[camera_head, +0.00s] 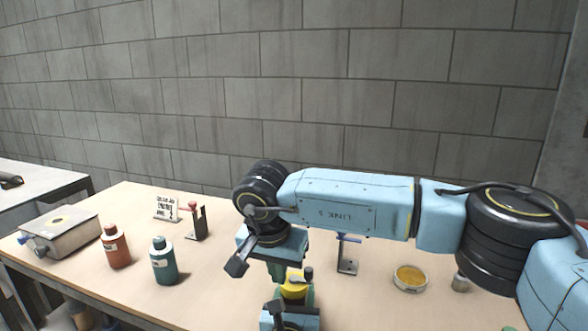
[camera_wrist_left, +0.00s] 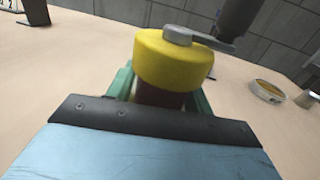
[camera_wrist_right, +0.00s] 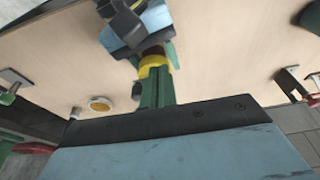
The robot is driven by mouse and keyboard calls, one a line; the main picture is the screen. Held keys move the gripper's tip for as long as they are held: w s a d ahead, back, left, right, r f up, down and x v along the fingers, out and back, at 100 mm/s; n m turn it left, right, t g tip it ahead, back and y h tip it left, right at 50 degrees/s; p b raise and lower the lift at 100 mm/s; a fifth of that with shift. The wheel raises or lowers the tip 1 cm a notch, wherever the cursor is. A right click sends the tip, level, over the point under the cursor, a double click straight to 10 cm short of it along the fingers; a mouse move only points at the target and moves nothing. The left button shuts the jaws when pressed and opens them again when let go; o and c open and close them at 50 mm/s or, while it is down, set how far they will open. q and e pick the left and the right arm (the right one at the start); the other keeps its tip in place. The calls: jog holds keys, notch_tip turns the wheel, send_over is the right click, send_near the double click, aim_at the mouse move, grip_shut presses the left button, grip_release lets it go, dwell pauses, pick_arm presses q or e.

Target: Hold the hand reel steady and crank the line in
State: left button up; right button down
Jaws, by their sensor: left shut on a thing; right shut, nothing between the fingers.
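The hand reel has a yellow drum (camera_head: 294,286) with a grey crank arm (camera_wrist_left: 200,38) on top and a dark knob (camera_wrist_left: 238,16) at the crank's end. In the left wrist view a brown handle (camera_wrist_left: 160,97) sits below the drum. My left gripper (camera_wrist_left: 160,92) is shut on this handle, its green fingers on either side, and holds the reel upright. My right gripper (camera_head: 277,272) is shut and empty, pointing down close beside the drum. In the right wrist view its green fingers (camera_wrist_right: 156,82) overlap the yellow drum (camera_wrist_right: 152,61); I cannot tell whether they touch it. No line is visible.
An orange bottle (camera_head: 116,248), a teal bottle (camera_head: 164,262), a grey box (camera_head: 62,240), a small sign (camera_head: 165,207) and a red-topped bracket (camera_head: 199,222) stand on the left. A blue-topped bracket (camera_head: 347,254), yellow dish (camera_head: 410,278) and small metal cup (camera_head: 461,283) are on the right.

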jog(key=shift+s+a, duration=0.1)
jog(key=shift+a, duration=0.1)
dwell(0.5)
send_near(297, 280)
jog(key=shift+s+a+r, duration=0.6)
jog(key=shift+s+a, duration=0.1)
jog(key=shift+a, duration=1.05)
jog(key=shift+s+d+f, duration=0.25)
jog(key=shift+d+f, duration=0.45)
jog(key=shift+f, duration=0.3)
jog(key=shift+s+d+f, duration=0.25)
jog(key=shift+d+f, duration=0.4)
jog(key=shift+f, duration=0.35)
jog(key=shift+s+d+f, duration=0.3)
jog(key=shift+d+f, duration=0.4)
jog(key=shift+f, duration=0.3)
jog(key=shift+w+a, duration=0.1)
jog(key=shift+w, duration=0.5)
